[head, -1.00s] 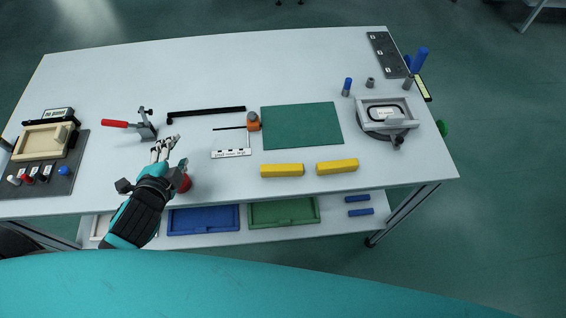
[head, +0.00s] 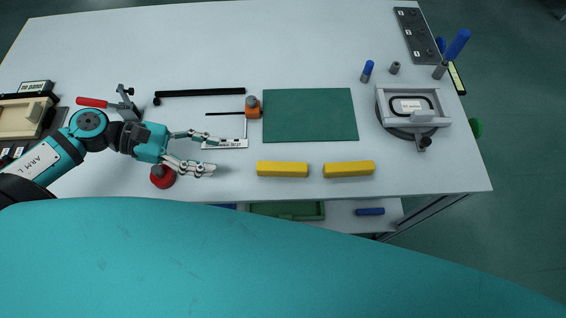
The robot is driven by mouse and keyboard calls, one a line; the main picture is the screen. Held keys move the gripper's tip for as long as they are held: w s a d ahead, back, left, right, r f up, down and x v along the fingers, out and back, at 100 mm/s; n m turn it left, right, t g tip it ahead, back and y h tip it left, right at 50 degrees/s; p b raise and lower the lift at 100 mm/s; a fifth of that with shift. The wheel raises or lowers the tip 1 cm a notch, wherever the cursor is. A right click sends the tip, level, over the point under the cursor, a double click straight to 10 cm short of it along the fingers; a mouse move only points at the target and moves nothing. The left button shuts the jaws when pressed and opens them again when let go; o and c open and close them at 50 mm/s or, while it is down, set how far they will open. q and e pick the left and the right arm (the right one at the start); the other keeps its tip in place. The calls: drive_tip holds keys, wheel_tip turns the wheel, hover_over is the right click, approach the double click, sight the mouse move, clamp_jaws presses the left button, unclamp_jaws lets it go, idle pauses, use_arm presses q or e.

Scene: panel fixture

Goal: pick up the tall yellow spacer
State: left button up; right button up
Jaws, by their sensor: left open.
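Two yellow spacer blocks lie near the table's front edge. The left yellow block (head: 282,169) and the right yellow block (head: 348,169) are similar in length, and I cannot tell from this view which is the tall one. My left gripper (head: 213,154) is open and empty, with its fingers pointing right toward the left block and a gap between them. My right gripper is not in view.
A red round object (head: 162,176) sits just below my left gripper. A white ruled strip (head: 226,143) and an orange-based item (head: 253,107) are beyond the fingers. A green mat (head: 310,115) lies behind the blocks. A grey fixture (head: 413,112) stands to the right.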

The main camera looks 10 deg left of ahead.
sight(275, 166)
use_arm(q)
drive_tip(key=x, duration=0.3)
drive_tip(key=shift+w+d, duration=0.1)
drive_tip(key=shift+d, duration=0.35)
drive_tip(key=p+x, duration=0.1)
drive_tip(key=x, duration=0.4)
drive_tip(key=shift+w+d, duration=0.1)
drive_tip(key=shift+d, duration=0.2)
drive_tip(key=shift+d+f, duration=0.2)
drive_tip(key=shift+d+p, duration=0.25)
drive_tip(key=shift+p, duration=0.1)
drive_tip(key=x, duration=0.1)
drive_tip(key=p+x, duration=0.1)
drive_tip(key=x, duration=0.1)
drive_tip(key=p+x, duration=0.1)
drive_tip(key=x, duration=0.1)
drive_tip(key=shift+d+r, duration=0.1)
drive_tip(key=shift+r, duration=0.3)
drive_tip(key=shift+c, duration=0.7)
clamp_jaws()
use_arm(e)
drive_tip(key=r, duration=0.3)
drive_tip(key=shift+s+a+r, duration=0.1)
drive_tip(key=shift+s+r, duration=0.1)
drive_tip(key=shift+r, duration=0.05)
